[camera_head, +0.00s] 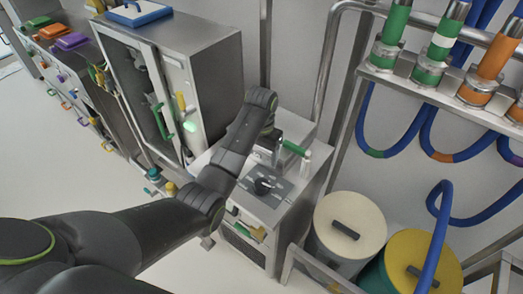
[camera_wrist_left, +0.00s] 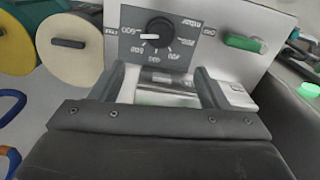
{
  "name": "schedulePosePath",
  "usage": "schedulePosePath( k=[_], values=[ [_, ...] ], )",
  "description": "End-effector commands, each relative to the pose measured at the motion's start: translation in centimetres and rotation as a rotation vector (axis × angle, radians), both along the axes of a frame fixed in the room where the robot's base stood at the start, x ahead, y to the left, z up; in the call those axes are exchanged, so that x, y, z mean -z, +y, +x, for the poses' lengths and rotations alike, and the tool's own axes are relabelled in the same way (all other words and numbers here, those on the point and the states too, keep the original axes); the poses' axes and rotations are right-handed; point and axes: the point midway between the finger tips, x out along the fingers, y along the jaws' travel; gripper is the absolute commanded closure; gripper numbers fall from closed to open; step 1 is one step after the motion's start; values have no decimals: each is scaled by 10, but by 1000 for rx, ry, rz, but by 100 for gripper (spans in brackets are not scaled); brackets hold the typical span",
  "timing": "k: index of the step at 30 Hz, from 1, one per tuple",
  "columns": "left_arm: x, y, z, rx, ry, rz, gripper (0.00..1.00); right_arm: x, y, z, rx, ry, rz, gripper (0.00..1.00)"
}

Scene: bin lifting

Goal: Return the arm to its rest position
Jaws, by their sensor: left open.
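My left arm reaches from the lower left of the head view toward a small metal cabinet (camera_head: 265,225). My left gripper (camera_head: 266,152) is above the back of the cabinet top and is mostly hidden behind my own wrist. In the left wrist view the left gripper (camera_wrist_left: 160,85) has its two fingers spread wide with nothing held between them. A shiny metal part of the machine shows between and below the fingers. A dial with numbers (camera_wrist_left: 157,34) lies just beyond the fingertips. It also shows in the head view (camera_head: 264,186). My right gripper is not in view.
A green handle (camera_head: 292,147) is beside the gripper. A tall steel cabinet (camera_head: 212,75) stands to the left. Two lidded bins, cream (camera_head: 350,215) and yellow (camera_head: 425,255), stand at the lower right. A hose rack (camera_head: 440,90) is above them. Floor at lower left is clear.

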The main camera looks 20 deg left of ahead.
Motion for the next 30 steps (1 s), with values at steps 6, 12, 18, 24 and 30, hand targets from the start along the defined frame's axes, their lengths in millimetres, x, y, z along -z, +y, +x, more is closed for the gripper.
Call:
schedulePosePath(
  k=[6,12,18,24,30],
  values=[
    [-17,0,0,-1,-1,1,30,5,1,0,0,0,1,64],
    [-19,0,0,-1,0,1,30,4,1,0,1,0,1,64],
    [-19,0,0,-1,0,1,30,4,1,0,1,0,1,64],
    [-12,3,-5,-7,-3,-1,30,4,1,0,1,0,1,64],
    [27,26,-43,-55,-41,-8,30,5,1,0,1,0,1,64]
  ],
)
